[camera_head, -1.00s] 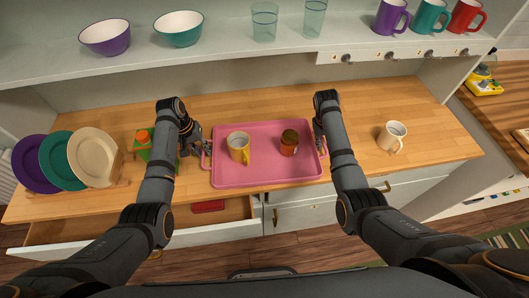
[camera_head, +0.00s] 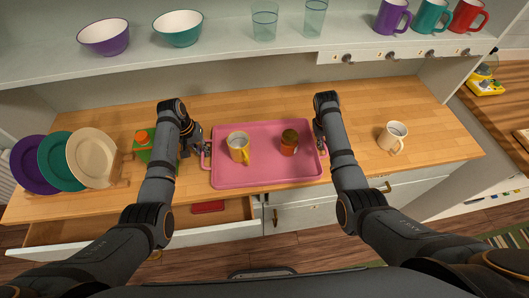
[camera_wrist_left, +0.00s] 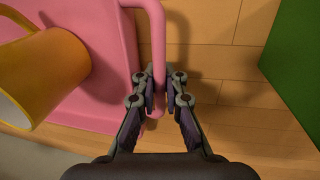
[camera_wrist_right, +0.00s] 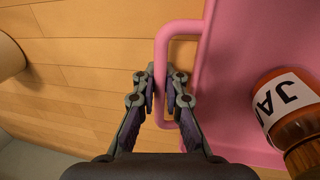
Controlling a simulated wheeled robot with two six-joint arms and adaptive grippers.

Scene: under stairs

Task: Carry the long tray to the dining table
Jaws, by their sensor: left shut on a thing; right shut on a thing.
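The long pink tray (camera_head: 262,176) is on the wooden counter, with a yellow mug (camera_head: 238,147) and a jar with an orange-brown body (camera_head: 289,143) on it. In the left wrist view my left gripper (camera_wrist_left: 159,88) is shut on the tray's pink handle (camera_wrist_left: 157,40), close to the yellow mug (camera_wrist_left: 45,75). In the right wrist view my right gripper (camera_wrist_right: 162,88) is shut on the opposite handle (camera_wrist_right: 161,55), with the labelled jar (camera_wrist_right: 285,105) nearby. No dining table can be made out.
A green carton (camera_head: 143,147) and a plate rack with purple, teal and cream plates (camera_head: 92,155) stand left of the tray. A cream mug (camera_head: 392,137) stands to the right. A drawer (camera_head: 225,213) below is open. A shelf (camera_head: 220,45) with bowls, glasses and mugs runs above.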

